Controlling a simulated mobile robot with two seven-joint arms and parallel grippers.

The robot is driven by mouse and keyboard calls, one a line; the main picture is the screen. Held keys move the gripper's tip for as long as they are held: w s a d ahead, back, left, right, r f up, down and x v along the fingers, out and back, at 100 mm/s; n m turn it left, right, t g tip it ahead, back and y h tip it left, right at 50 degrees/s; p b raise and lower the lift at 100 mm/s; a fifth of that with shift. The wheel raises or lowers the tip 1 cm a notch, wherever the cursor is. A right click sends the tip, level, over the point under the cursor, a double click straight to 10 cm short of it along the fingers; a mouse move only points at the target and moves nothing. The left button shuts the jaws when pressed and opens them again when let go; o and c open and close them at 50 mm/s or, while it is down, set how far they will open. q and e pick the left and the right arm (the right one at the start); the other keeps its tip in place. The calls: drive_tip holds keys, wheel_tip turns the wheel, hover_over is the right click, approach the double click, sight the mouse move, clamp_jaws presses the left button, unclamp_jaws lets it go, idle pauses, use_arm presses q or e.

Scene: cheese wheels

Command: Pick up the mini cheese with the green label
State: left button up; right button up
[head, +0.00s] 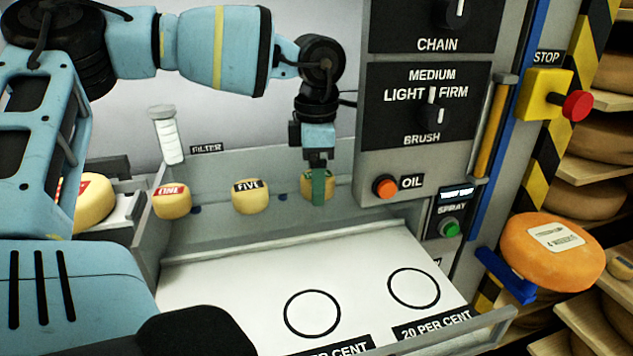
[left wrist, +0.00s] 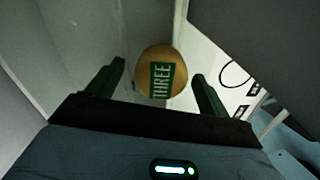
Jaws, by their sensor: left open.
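The mini cheese with the green label (left wrist: 161,63) is a small yellow wheel marked THREE. In the left wrist view it sits beyond and between the two green fingers, with clear gaps to both. My left gripper (head: 318,190) is open and hangs from above at that cheese, which shows in the head view (head: 306,186) partly hidden behind a finger. The finger covers its label there. A mini cheese with a black FIVE label (head: 250,203) and one with a red label (head: 172,206) are to its left. My right gripper is not in view.
A white board (head: 235,285) with black circles and PER CENT labels lies in front of the cheeses. The control panel (head: 428,160) stands close on the right. A large orange cheese (head: 530,270) is further right. Another red-labelled cheese (head: 95,205) is at left.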

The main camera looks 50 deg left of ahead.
use_arm(q)
drive_tip(key=shift+d+f, duration=0.1)
drive_tip(key=shift+f, duration=0.05)
drive_tip(key=c, duration=1.1)
drive_tip(key=shift+r, duration=0.45)
wheel_tip(320, 180, up, 7)
drive_tip(key=shift+f+b, duration=0.2)
drive_tip(key=shift+b, duration=0.15)
drive_tip(key=shift+s+a+f+b, duration=0.1)
drive_tip(key=shift+s+a+b, duration=0.1)
drive_tip(key=shift+s+a, duration=1.85)
drive_tip(key=shift+s+a+f+b, duration=0.15)
drive_tip(key=shift+s+a, duration=0.55)
drive_tip(key=shift+s, duration=2.6)
drive_tip(key=shift+s+a+b, duration=0.2)
drive_tip(key=shift+s+a, duration=1.2)
drive_tip(key=shift+s, duration=1.25)
